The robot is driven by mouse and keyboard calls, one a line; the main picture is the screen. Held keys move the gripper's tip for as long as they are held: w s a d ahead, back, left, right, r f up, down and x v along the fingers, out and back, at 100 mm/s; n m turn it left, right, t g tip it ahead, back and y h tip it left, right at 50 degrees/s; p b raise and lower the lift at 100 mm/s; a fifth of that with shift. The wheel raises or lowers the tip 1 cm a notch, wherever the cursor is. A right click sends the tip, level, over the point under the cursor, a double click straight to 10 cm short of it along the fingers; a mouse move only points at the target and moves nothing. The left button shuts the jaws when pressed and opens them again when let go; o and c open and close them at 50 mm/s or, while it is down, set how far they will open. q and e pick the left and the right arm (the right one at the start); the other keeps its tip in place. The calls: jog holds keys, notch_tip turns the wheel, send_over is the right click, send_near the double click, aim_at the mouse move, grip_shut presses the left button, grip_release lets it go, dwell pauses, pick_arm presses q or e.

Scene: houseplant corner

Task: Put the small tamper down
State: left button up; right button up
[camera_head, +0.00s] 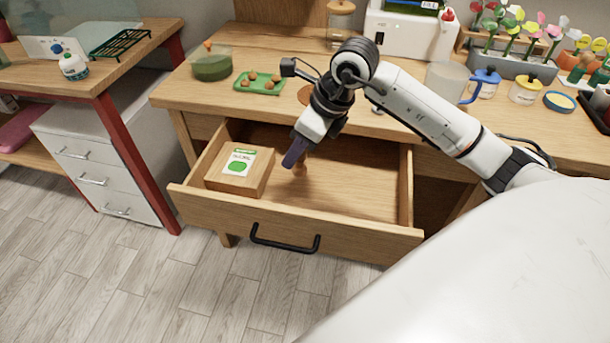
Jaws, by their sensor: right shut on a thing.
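The small tamper (301,168) is a small brown wooden piece inside the open drawer (352,187). It shows just behind and below my right gripper (293,160), which reaches down into the drawer from above. The right gripper is shut on the tamper, and its dark fingers hide part of it. The tamper looks roughly upright; I cannot tell whether its lower end touches the drawer floor. My left gripper is not in view.
A wooden box with a green and white label (239,169) fills the drawer's left part. The drawer's right part is bare. On the tabletop stand a green tray (259,83), a green bowl (211,66), a clear jug (446,82) and several small jars.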

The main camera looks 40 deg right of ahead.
aim_at(301, 164)
jog(key=f, duration=0.5)
jog(key=shift+d+f, duration=0.2)
jog(key=shift+f, duration=2.45)
jog(key=o, duration=1.1)
jog(key=shift+c, duration=0.2)
jog(key=v, duration=1.2)
jog(key=shift+r, duration=0.15)
